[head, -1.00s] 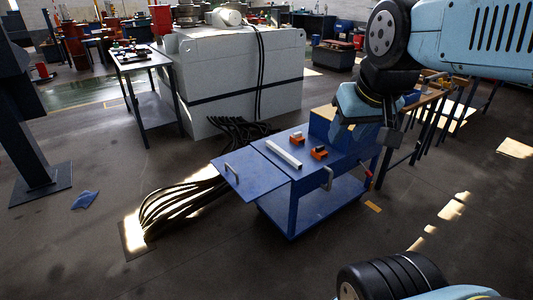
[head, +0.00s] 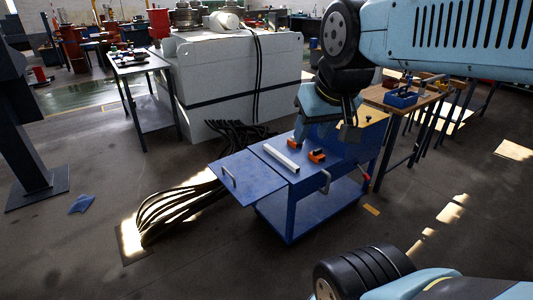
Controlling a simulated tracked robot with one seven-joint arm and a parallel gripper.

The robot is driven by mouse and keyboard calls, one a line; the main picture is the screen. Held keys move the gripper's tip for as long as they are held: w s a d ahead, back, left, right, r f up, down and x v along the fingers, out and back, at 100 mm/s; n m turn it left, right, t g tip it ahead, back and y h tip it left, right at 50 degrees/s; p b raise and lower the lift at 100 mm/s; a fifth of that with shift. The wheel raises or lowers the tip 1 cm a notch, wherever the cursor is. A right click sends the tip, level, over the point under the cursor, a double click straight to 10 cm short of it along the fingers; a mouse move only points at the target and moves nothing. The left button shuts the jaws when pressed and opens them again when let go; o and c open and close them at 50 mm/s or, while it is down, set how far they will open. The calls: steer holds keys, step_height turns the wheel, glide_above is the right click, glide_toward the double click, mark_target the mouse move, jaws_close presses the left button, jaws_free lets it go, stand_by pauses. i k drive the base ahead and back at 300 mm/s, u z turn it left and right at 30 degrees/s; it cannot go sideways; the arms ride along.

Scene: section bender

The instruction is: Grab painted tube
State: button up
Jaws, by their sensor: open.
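A pale, straight tube (head: 281,158) lies at a slant on the blue top of the cart (head: 222,176), left of two orange and dark blocks. It looks whitish, and its near end points toward the cart's front edge. My gripper (head: 348,134) hangs above the right rear part of the cart, to the right of the tube and apart from it. It is open and holds nothing that I can see. The fingers are small and dark in this view, and my arm hides part of the cart's back.
Two orange blocks (head: 317,156) sit on the cart close to the tube. A large grey machine (head: 225,75) stands behind, with black cables (head: 180,208) running along the floor on the left. A wooden-topped workbench (head: 430,100) stands at the right.

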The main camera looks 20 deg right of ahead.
mark_target(294, 168)
steer(key=i, duration=0.85)
steer(key=z, duration=0.05)
